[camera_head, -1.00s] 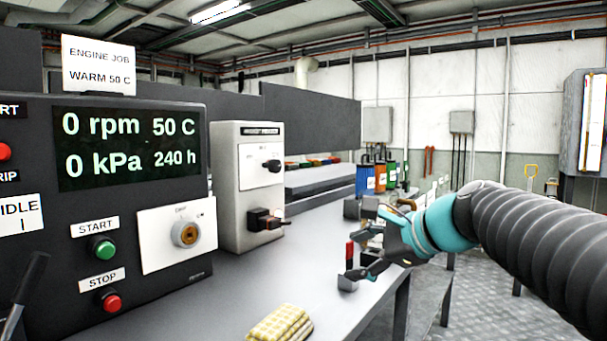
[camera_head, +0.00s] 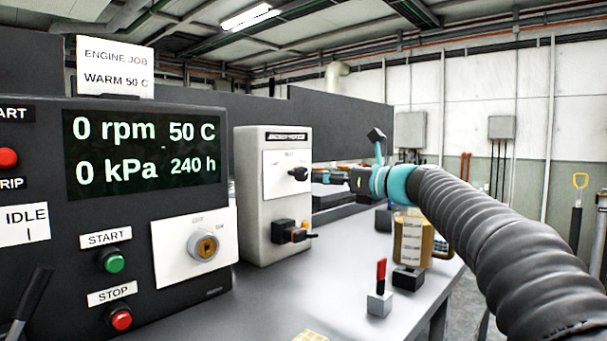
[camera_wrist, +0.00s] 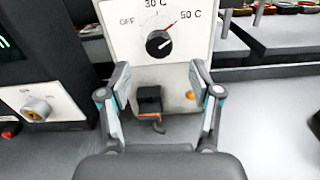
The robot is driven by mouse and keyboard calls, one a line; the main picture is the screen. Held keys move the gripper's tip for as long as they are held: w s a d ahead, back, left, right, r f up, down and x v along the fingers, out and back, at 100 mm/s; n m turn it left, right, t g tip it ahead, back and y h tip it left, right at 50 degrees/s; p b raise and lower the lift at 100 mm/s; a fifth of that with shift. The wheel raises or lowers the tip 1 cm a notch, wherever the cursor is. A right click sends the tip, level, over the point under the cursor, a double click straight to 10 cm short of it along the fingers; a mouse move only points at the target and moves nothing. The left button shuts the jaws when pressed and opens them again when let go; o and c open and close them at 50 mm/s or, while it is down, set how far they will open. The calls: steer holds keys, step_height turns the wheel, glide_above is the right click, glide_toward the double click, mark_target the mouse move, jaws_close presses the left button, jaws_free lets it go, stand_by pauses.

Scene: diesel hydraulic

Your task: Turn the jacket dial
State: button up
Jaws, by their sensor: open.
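The jacket dial (camera_head: 299,173) is a black knob on the white plate of a pale grey box. In the wrist view the dial (camera_wrist: 159,43) is surrounded by the marks OFF, 30 C and 50 C, with a red line towards 50 C. I cannot tell surely where its pointer stands. My gripper (camera_head: 318,176) is in front of the dial, at about its height. In the wrist view my gripper (camera_wrist: 160,70) is open and empty, its fingers spread either side below the dial, with no visible contact.
A black switch with an orange part (camera_wrist: 149,105) sits on the box below the dial. The engine panel (camera_head: 150,235) with a key switch (camera_head: 203,245) stands at left. On the bench are a red-handled block (camera_head: 380,290) and an amber jug (camera_head: 411,238).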

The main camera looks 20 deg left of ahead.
mark_target(305, 175)
steer(key=p+x, duration=0.1)
steer(key=x, duration=0.6)
steer(key=shift+w+a, duration=0.1)
steer(key=shift+a, duration=0.25)
steer(key=c, duration=1.1)
steer(key=shift+c, duration=0.2)
